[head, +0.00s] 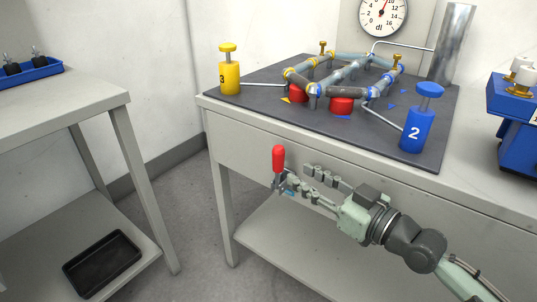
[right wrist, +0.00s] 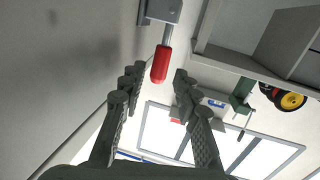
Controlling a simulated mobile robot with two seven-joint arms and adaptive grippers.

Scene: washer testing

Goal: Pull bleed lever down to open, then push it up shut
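The bleed lever has a red handle (head: 279,158) that stands upright in front of the table's front panel, on a grey metal mount. In the right wrist view the red handle (right wrist: 161,65) lies between my two fingertips, with a gap on each side; I cannot tell whether either finger touches it. My right gripper (head: 299,176) is open, its dark segmented fingers spread and reaching left toward the lever from the right. The right gripper (right wrist: 158,78) holds nothing. My left gripper is not in view.
On the table's dark mat (head: 265,75) are a pipe loop (head: 345,72), a yellow cylinder (head: 229,75) marked 3 and a blue one (head: 417,123) marked 2. A gauge (head: 381,15) is behind. A lower shelf (head: 290,245) lies below. Another table (head: 60,105) stands left, across open floor.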

